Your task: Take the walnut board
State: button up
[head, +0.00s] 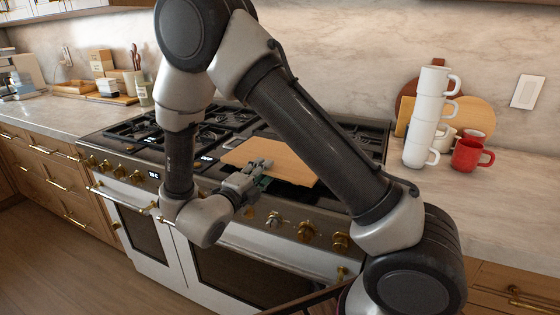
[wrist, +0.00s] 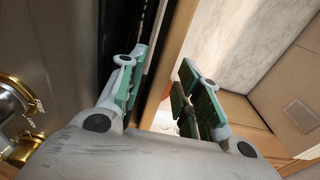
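A flat tan wooden board (head: 285,160) lies over the stove top, with its front edge toward me. A darker reddish-brown board (head: 406,84) leans on the back wall at the right, partly hidden by mugs. I cannot tell by colour alone which one is the walnut board. My gripper (head: 258,177) is at the front edge of the tan board. In the wrist view my gripper (wrist: 165,92) has its two green-padded fingers apart, and the tan board's edge (wrist: 168,65) shows between them. Firm contact on both sides is not visible.
A stack of white mugs (head: 430,115) and a red mug (head: 472,154) stand on the right counter, before a lighter board (head: 475,113). Stove knobs (head: 307,231) line the front below my gripper. Boxes and jars (head: 105,75) stand at the back left.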

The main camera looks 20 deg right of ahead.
grip_shut()
jog(key=shift+r, duration=0.15)
jog(key=shift+r, duration=1.9)
